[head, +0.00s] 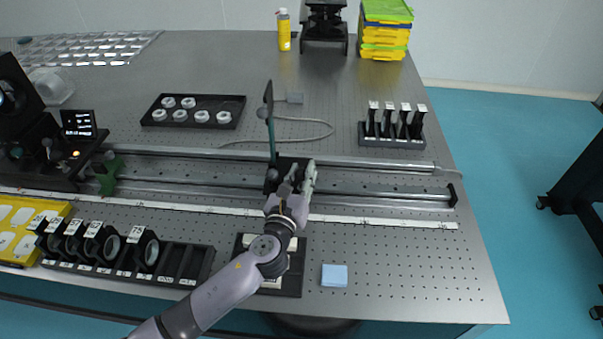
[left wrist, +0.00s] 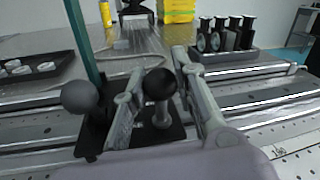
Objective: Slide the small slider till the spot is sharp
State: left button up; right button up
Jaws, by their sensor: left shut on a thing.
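A black slider (left wrist: 98,138) sits on the metal rail (head: 380,196) near mid-table. It carries a teal post (head: 271,135) with a dark plate on top, seen nearly edge-on, and a grey ball knob (left wrist: 80,97) beside it. A stalk with a black ball knob (left wrist: 159,84) also rises from the slider. My left gripper (head: 302,176) is at the slider, shut on the black-knobbed stalk; its fingers show either side of it in the left wrist view (left wrist: 160,105). A small dark screen (head: 80,122) stands far left; any spot is too small to judge. My right gripper is out of view.
A green holder (head: 109,173) stands on the rail at left. A lens rack (head: 60,262) lies front left, and a black tray of white rings (head: 160,122) is behind the rail. A post rack (head: 374,140) is back right. The rail right of the slider looks clear.

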pick_arm(q)
grip_shut()
jog(key=shift+a, duration=0.2)
jog(key=a, duration=0.9)
jog(key=shift+a+p, duration=0.3)
jog(key=shift+p, duration=0.15)
jog(key=o, duration=0.8)
grip_release()
jog(key=shift+o, duration=0.2)
